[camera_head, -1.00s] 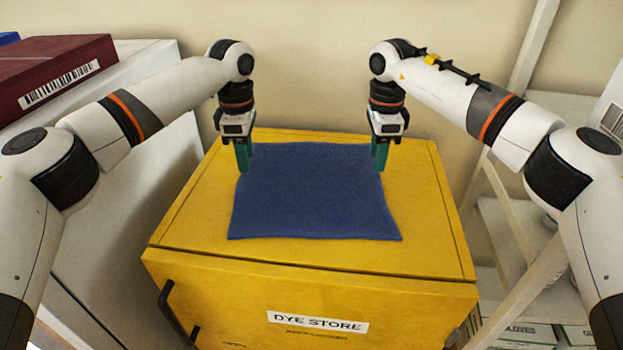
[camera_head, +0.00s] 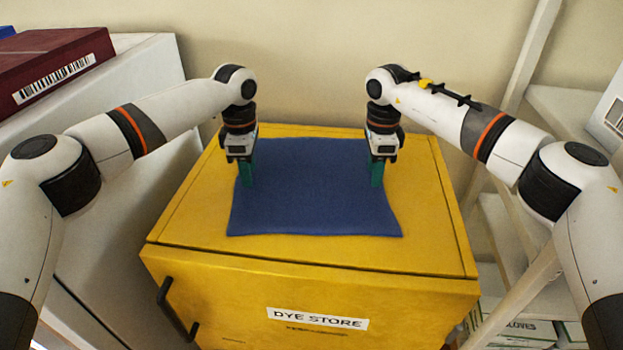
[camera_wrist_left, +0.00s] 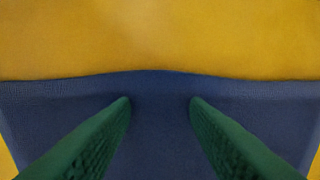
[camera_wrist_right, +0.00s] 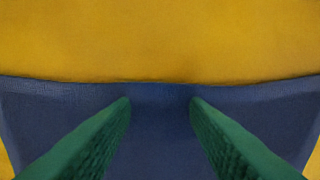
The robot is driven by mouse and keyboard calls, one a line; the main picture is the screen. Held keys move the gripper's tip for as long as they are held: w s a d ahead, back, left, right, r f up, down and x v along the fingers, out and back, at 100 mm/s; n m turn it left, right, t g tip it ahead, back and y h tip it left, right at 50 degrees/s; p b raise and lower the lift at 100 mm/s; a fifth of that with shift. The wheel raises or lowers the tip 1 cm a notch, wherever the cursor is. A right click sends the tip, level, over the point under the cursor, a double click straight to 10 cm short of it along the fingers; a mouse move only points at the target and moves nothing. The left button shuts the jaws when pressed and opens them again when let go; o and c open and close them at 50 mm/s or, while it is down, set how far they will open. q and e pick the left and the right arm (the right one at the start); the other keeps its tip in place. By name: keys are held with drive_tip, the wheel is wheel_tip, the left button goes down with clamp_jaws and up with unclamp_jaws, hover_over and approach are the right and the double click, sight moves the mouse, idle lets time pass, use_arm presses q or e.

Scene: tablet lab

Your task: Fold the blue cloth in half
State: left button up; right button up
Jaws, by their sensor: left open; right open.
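The blue cloth (camera_head: 312,190) lies flat and spread out on top of the yellow cabinet (camera_head: 200,222). My left gripper (camera_head: 246,176) points down over the cloth's left part, and my right gripper (camera_head: 377,176) points down over its right part. Both are open with nothing between their green fingers. In the left wrist view, the cloth (camera_wrist_left: 160,130) lies under the open fingers (camera_wrist_left: 160,105), with one edge just beyond the tips. The right wrist view shows the same for the cloth (camera_wrist_right: 160,130) and fingers (camera_wrist_right: 160,105). Whether the tips touch the cloth, I cannot tell.
The cabinet carries a DYE STORE label (camera_head: 317,319) and a dark handle (camera_head: 177,310) in front. A dark red box (camera_head: 50,65) sits on a white unit at the left. White shelving (camera_head: 510,235) stands at the right, and a wall rises behind. Bare yellow margin surrounds the cloth.

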drive_tip(key=shift+f, duration=0.15)
use_arm(q)
clamp_jaws()
use_arm(e)
clamp_jaws()
